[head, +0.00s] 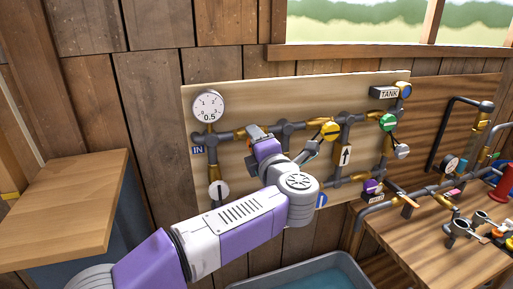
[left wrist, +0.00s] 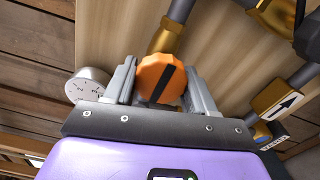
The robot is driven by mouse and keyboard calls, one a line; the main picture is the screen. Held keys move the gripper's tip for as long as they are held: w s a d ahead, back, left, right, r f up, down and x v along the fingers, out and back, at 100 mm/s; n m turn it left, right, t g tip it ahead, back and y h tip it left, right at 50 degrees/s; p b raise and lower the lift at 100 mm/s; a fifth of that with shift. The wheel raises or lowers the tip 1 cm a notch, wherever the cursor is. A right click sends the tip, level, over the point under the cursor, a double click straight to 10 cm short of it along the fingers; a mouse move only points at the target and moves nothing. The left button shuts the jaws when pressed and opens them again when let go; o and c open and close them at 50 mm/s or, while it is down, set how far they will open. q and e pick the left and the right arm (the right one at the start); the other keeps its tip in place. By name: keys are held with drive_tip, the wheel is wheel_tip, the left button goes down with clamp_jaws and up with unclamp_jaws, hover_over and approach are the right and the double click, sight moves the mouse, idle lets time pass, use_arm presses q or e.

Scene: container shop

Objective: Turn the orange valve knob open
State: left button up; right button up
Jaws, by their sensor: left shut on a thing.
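The orange valve knob (left wrist: 162,78) is round with a black bar across its face, which looks close to upright, tilted slightly, in the left wrist view. My left gripper (left wrist: 160,72) has one finger on each side of the knob and is shut on it. In the head view my left gripper (head: 255,132) is at the pipes on the light wooden panel (head: 240,100), and the wrist and gripper hide most of the knob. My right gripper is in neither view.
A gauge (head: 209,106) reading about 0.5 is at the panel's upper left. A blue-grey basin (head: 345,262) lies below. A wooden counter (head: 70,205) is at left, a cluttered workbench (head: 430,265) at right.

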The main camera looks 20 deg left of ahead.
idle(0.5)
use_arm(q)
drive_tip(key=o, duration=1)
drive_tip(key=shift+a, duration=0.1)
drive_tip(key=v, duration=0.7)
drive_tip(key=shift+s+d, duration=0.2)
drive_tip(key=shift+s, duration=0.1)
